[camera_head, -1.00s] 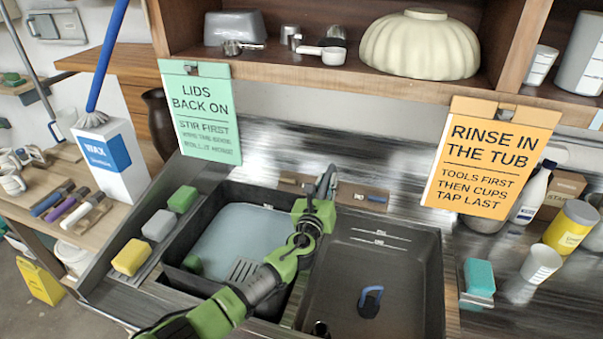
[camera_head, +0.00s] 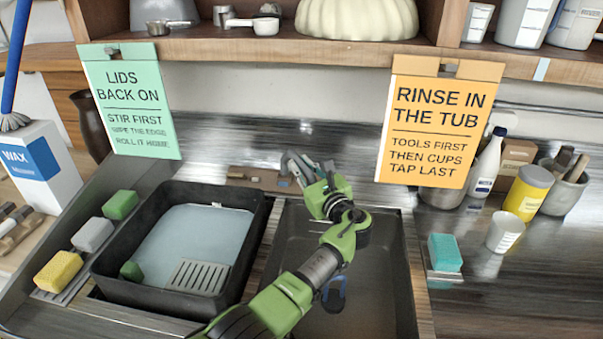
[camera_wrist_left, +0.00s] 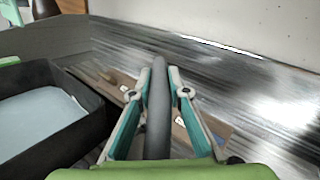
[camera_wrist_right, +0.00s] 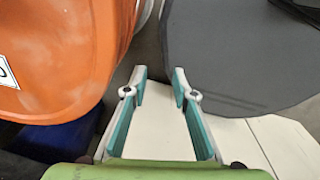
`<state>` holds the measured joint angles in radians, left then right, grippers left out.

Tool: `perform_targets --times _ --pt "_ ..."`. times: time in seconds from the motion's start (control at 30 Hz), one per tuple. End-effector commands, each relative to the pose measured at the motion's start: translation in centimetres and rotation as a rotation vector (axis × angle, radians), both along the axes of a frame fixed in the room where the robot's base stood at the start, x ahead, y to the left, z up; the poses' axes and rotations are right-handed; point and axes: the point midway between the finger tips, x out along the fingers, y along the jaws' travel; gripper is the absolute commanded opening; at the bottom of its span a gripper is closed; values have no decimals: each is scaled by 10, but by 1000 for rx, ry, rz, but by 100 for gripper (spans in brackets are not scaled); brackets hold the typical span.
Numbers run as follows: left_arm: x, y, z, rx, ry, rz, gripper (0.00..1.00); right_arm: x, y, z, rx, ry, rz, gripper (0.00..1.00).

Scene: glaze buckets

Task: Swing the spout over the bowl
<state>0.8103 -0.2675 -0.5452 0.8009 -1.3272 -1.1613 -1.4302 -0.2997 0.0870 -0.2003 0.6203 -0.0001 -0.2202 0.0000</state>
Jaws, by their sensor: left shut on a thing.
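My left gripper (camera_head: 303,168) is shut on a long dark grey bar, which looks like the spout (camera_wrist_left: 158,112). The bar runs between both fingers in the left wrist view. In the head view the gripper and arm hide most of it, so its outlet cannot be made out. The gripper is at the back left of the dark right sink bowl (camera_head: 388,270), and my forearm crosses over that bowl. My right gripper (camera_wrist_right: 158,75) is out of the head view. In the right wrist view it is open, with nothing between its fingers.
A black tub (camera_head: 108,270) of pale water stands left of the right bowl. A blue-handled thing (camera_head: 333,296) lies in the bowl, partly behind my arm. A hanging orange sign (camera_head: 437,130) is at back right. An orange container (camera_wrist_right: 60,50) is close to my right gripper.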

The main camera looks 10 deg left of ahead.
Motion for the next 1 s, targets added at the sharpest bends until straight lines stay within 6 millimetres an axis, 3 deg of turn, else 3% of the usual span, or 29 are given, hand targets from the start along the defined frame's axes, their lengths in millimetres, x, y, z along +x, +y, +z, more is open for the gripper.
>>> perform_targets --times 0.4,0.43,0.5,0.83,1.0 --pt "1 -1 2 -2 -3 3 0 0 10 -1 12 0 -4 25" --pt "1 -1 2 -2 -3 3 21 0 11 -1 13 1 -5 25" --pt "1 -1 2 -2 -3 3 33 0 12 -1 15 0 -5 25" --pt "1 0 2 -1 -2 4 33 -1 3 -1 3 2 -2 25" --pt "1 0 21 -3 -6 5 33 -1 4 -1 5 1 -2 25"
